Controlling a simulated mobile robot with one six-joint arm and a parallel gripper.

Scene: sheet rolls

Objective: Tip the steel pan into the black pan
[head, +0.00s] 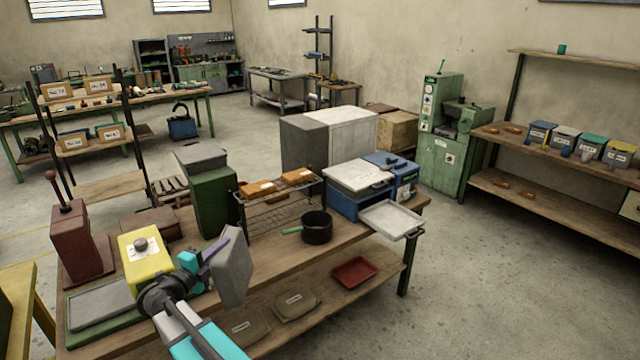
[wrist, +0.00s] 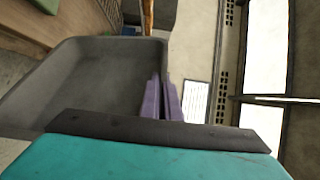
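The steel pan (head: 232,272), a grey rectangular pan, is held up on its side above the front of the bench. My gripper (head: 224,242), with purple fingers, is at its upper rim. In the wrist view the fingers (wrist: 162,98) are close together at the pan's right wall, and the pan's bare grey inside (wrist: 90,75) shows no contents. The black pan (head: 317,230), small and round with a green handle pointing left, stands upright on the bench to the right, apart from the steel pan. Its bottom inside is too dark to make out.
A wire rack (head: 280,200) with orange items stands behind the black pan. A pale tray (head: 392,219) and a blue box (head: 350,203) are to its right. A green block (head: 213,200) and a yellow machine (head: 145,262) stand left. A red tray (head: 354,272) lies on the lower shelf.

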